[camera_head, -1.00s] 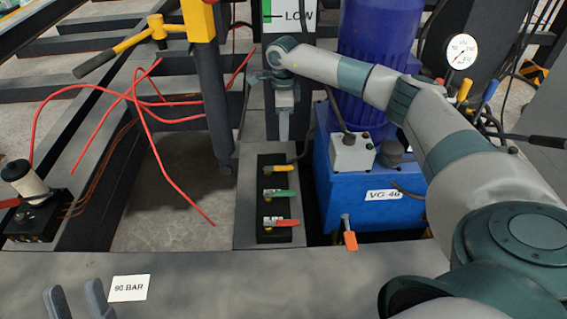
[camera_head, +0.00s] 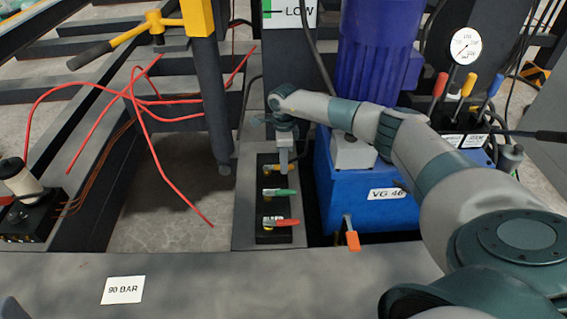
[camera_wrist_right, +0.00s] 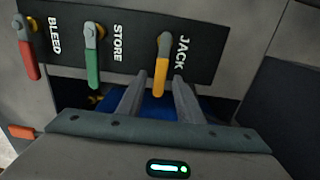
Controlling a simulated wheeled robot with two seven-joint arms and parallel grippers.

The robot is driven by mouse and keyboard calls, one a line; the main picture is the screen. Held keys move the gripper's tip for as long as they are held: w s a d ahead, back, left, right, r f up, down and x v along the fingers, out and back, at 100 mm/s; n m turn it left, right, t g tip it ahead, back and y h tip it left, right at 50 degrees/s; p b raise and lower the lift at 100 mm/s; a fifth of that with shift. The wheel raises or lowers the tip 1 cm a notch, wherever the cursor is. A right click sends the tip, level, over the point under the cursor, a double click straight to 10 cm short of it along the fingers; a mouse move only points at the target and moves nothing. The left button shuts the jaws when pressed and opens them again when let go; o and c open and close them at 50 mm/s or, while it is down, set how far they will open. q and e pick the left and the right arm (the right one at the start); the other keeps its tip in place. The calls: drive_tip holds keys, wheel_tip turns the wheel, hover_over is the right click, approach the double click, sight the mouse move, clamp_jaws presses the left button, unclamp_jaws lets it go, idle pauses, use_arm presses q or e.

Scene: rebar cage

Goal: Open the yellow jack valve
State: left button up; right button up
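The yellow jack valve handle (camera_wrist_right: 161,72) is beside the JACK label in the right wrist view, on a black valve panel (camera_wrist_right: 137,50). It points down in that picture, parallel to the other two handles. My right gripper (camera_wrist_right: 158,84) is open, one finger on each side of the handle's lower end; I cannot tell whether they touch it. In the head view the right gripper (camera_head: 284,160) is over the top of the valve panel (camera_head: 261,212) and partly hides the yellow handle. Only a dark tip of my left gripper (camera_head: 13,309) shows at the lower left corner.
The green STORE handle (camera_wrist_right: 92,66) and red BLEED handle (camera_wrist_right: 29,60) are on the same panel. A blue tank (camera_head: 335,205) with an orange-handled tap (camera_head: 352,240) stands close to the right. Red hoses (camera_head: 150,140) lie to the left. A pressure gauge (camera_head: 466,46) stands at upper right.

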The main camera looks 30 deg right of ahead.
drive_tip(key=shift+f, duration=0.15)
clamp_jaws()
